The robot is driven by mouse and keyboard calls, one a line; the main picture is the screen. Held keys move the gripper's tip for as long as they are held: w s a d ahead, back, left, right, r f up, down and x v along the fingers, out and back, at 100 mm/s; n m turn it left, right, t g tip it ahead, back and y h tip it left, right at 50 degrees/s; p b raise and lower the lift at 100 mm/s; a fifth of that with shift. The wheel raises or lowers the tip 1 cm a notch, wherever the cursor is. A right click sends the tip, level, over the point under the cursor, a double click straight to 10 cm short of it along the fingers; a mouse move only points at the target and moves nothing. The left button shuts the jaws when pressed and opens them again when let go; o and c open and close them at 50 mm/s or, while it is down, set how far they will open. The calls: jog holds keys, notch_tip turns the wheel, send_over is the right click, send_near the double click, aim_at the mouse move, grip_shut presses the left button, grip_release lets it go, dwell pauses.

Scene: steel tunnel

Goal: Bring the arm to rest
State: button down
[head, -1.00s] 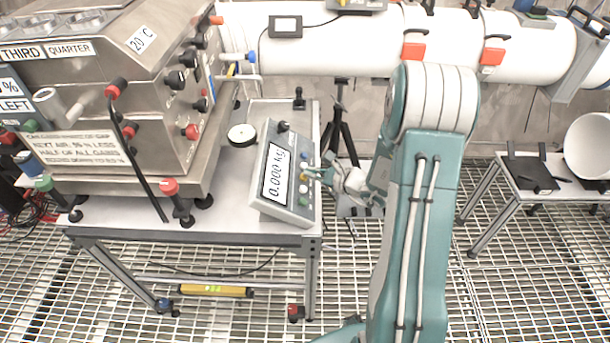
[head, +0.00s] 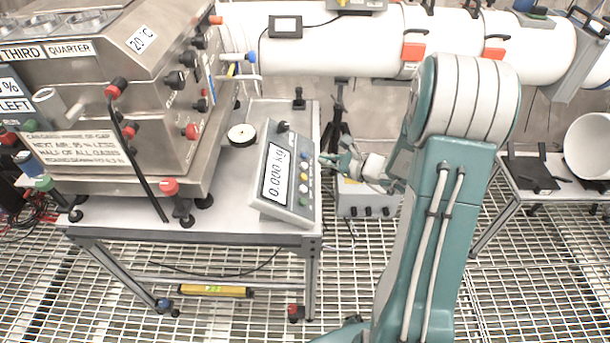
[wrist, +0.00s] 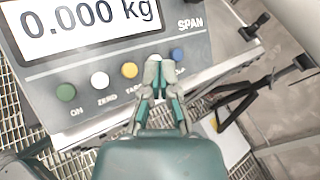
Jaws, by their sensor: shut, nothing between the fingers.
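My gripper (head: 332,162) is shut and empty, with its fingertips close together. In the head view it is just right of the scale (head: 285,178), with a visible gap between them. In the wrist view my gripper (wrist: 158,72) points toward the scale's button row, and its tips overlap the picture of the panel between the yellow and blue buttons. The scale's display (wrist: 80,25) reads 0.000 kg. My teal arm stands in the right middle of the head view and bends down toward the gripper.
The scale stands on a metal table (head: 230,222) beside a steel machine (head: 110,90). A grey box (head: 362,200) is behind my gripper. A white pipe (head: 340,45) runs across the back. A side table with a white dish (head: 590,145) is at right. Grating floor lies open in front.

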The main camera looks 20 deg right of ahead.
dwell(0.7)
jog(key=s+a+r+n+g, duration=0.4)
jog(key=s+a+r+n, duration=0.1)
jog(key=s+a+n, duration=0.15)
jog(key=s+a+r+n+g, duration=0.4)
jog(key=s+a+r+n, duration=0.1)
jog(key=a+n, duration=0.25)
jog(key=s+d+r+n+h, duration=0.1)
jog(key=s+r+n+h, duration=0.2)
jog(key=s+n, duration=0.3)
jog(key=s+r+n+t+h, duration=0.1)
jog(key=s+r+n+h, duration=0.2)
jog(key=s+n+h, duration=0.2)
jog(key=shift+s+d+r+n, duration=0.25)
jog(key=shift+s+d+n, duration=0.15)
jog(key=shift+s, duration=0.8)
jog(key=shift+a, duration=0.1)
